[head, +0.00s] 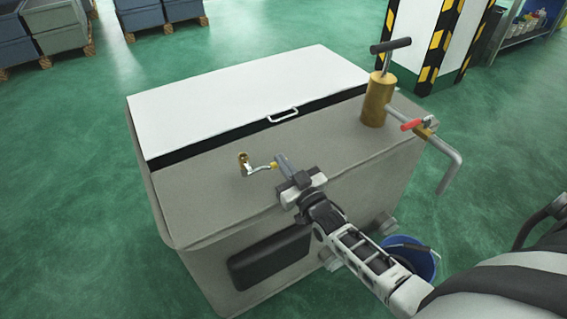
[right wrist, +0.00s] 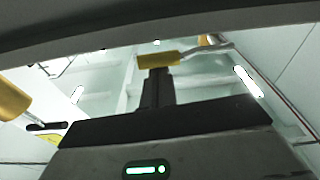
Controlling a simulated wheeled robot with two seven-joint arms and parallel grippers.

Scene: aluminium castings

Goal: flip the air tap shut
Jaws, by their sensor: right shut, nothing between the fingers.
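A small brass air tap (head: 244,160) stands on the grey top of the cabinet in the head view. Its bent metal lever points to the right and ends in a yellow grip. My right gripper (head: 281,160) is shut and empty, with its fingertips right beside the yellow grip. In the right wrist view the yellow grip (right wrist: 158,59) lies across the tips of the shut fingers (right wrist: 157,75), touching or very nearly so. The metal lever runs right from it. I cannot tell if they press together. My left gripper is not in view.
The cabinet (head: 215,195) has a white lid (head: 245,95) with a handle. A brass cylinder (head: 377,100) with a T-handle, red-levered valve (head: 412,124) and bent pipe stands right of my gripper. A blue bucket (head: 424,265) is below. Striped pillar behind; open green floor around.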

